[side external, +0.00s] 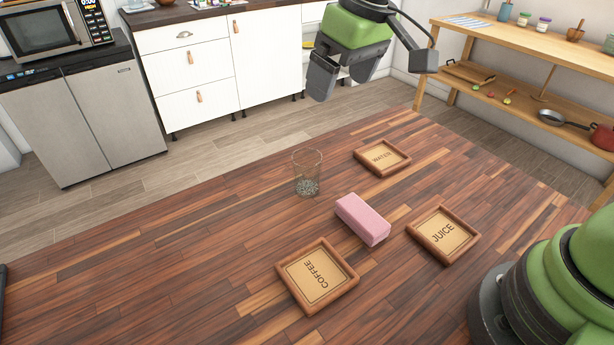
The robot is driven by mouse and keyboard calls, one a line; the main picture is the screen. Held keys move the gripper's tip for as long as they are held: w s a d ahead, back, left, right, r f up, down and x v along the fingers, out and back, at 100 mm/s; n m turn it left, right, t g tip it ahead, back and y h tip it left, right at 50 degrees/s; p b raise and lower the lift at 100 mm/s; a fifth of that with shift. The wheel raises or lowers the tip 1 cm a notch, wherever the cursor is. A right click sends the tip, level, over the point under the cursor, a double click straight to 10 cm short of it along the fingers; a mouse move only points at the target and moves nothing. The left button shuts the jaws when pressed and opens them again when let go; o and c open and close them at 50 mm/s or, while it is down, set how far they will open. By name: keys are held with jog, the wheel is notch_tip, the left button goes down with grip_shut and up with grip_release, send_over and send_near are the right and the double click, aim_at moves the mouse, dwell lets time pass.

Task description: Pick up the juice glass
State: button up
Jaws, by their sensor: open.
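One clear glass (307,174) stands upright on the wooden table, left of the middle, with a speckled look near its bottom. It carries no label that I can read. A square tray marked JUICE (421,236) lies to the right, and nothing stands on it. My gripper (337,85) is open and empty, high above the far edge of the table, above and beyond the glass. Its grey fingers point down and touch nothing.
A pink block (362,220) lies between the glass and the JUICE tray. Empty trays marked WATER (360,165) and COFFEE (290,296) lie behind and in front of it. A wooden shelf (560,62) stands at the back right.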

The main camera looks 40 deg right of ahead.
aim_at(305, 168)
jog(key=w+f, duration=0.1)
jog(key=f, duration=0.5)
jog(key=w+a+f+n+g, duration=0.1)
jog(key=w+f, duration=0.1)
jog(key=f, duration=0.5)
jog(key=w+a+f+n, duration=0.1)
jog(key=w+f, duration=0.1)
jog(key=f, duration=0.4)
jog(key=shift+w+a+f, duration=0.2)
jog(key=shift+a+f, duration=0.05)
jog(key=shift+f, duration=0.05)
jog(key=c, duration=1.1)
